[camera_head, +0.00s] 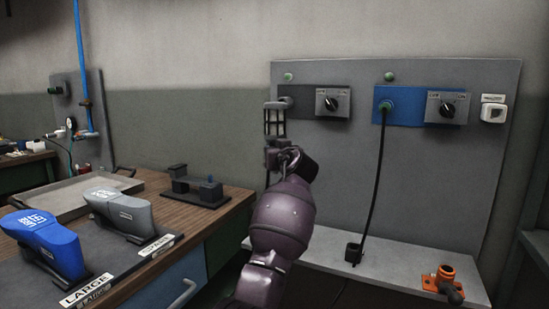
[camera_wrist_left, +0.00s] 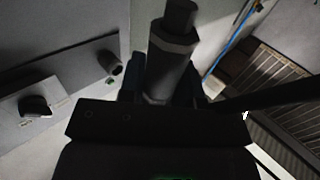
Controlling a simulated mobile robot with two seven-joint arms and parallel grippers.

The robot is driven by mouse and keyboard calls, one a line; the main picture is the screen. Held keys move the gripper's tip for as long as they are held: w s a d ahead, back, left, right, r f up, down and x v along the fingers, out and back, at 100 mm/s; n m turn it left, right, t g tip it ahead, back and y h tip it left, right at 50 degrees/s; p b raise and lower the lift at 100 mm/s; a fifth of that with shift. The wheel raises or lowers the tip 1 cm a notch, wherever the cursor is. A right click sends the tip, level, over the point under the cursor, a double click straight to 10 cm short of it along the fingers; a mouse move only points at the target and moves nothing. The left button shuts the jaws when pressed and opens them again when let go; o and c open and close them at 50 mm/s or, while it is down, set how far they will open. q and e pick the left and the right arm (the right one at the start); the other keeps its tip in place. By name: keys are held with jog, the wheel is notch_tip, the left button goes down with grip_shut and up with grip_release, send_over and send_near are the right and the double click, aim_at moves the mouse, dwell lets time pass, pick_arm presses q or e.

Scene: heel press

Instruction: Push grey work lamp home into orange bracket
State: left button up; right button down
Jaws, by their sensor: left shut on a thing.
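The orange bracket (camera_head: 436,283) stands on the low shelf at the right. A dark grey rounded piece (camera_head: 456,295), which looks like the work lamp, sits at its front right; how deep it sits in the bracket is too small to tell. My left gripper (camera_head: 275,128) is up in front of the grey panel's left side, well left of and above the bracket. It is shut on a dark grey stepped cylinder with a faceted collar, seen close in the left wrist view (camera_wrist_left: 172,55). Whether the cylinder touches the panel's left socket I cannot tell. My right gripper is not in view.
The grey panel (camera_head: 420,175) carries rotary switches and a blue plate (camera_head: 400,118) with a cable (camera_head: 378,190) hanging to a small black box (camera_head: 354,252) on the shelf (camera_head: 400,268). A workbench (camera_head: 225,205) with blue and grey cases stands at left. The shelf is clear between box and bracket.

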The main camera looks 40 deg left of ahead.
aim_at(275, 138)
pick_arm(q)
jog(key=shift+r, duration=0.15)
